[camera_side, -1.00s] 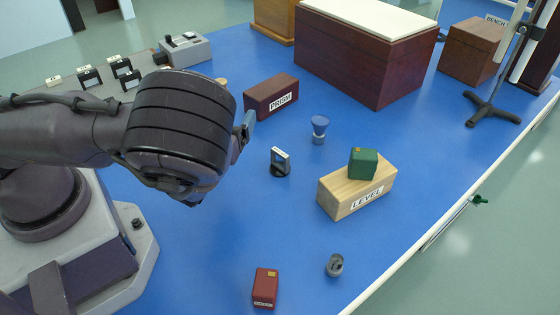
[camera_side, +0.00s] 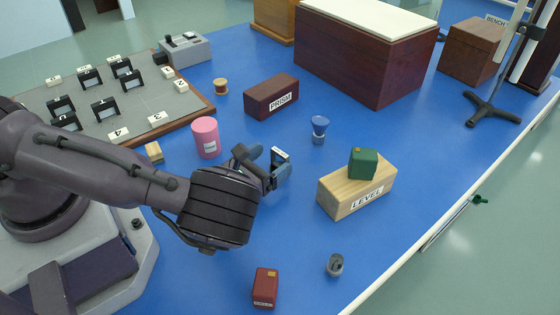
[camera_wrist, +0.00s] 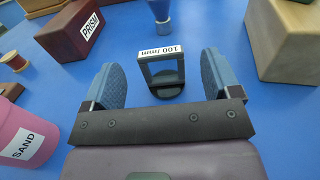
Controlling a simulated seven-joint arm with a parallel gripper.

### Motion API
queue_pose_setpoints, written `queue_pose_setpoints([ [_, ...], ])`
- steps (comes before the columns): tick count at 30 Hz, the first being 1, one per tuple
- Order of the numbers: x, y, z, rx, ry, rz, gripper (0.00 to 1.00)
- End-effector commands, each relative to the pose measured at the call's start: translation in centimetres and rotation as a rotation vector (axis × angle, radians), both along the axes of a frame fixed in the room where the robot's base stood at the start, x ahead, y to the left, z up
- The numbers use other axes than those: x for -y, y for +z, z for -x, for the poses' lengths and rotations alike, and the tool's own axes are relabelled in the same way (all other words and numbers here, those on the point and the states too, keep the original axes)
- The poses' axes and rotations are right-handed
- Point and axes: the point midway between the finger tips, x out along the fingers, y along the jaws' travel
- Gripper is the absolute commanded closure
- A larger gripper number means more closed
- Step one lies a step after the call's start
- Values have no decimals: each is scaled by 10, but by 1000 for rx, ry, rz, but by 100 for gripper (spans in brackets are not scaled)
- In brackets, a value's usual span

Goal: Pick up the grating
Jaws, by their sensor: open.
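The grating is a small dark frame on a round base with a white label reading "100 /mm" on top. It stands upright on the blue bench in the wrist view (camera_wrist: 163,75), between and a little beyond my fingertips. In the side view the grating (camera_side: 279,156) is partly hidden by my gripper (camera_side: 268,172). My gripper (camera_wrist: 160,85) is open, its two blue pads on either side of the grating, with gaps visible between the pads and the frame.
A pink SAND canister (camera_side: 206,138) and a dark red PRISM box (camera_side: 271,96) stand nearby. A blue-topped item (camera_side: 319,129) is behind the grating. The wooden LEVEL block (camera_side: 344,197) carries a green box (camera_side: 363,163). A red box (camera_side: 265,287) and grey cylinder (camera_side: 335,265) lie in front.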

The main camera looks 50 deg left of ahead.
Motion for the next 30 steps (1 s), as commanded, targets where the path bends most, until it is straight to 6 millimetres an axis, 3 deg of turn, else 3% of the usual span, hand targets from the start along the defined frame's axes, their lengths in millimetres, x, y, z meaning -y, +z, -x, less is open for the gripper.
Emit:
queue_pose_setpoints([
  [12,-7,0,-47,0,0,-1,17],
  [21,-8,0,-53,-1,0,-2,17],
  [28,-8,0,-53,-1,0,-2,68],
  [30,-8,1,-53,-1,0,-2,72],
])
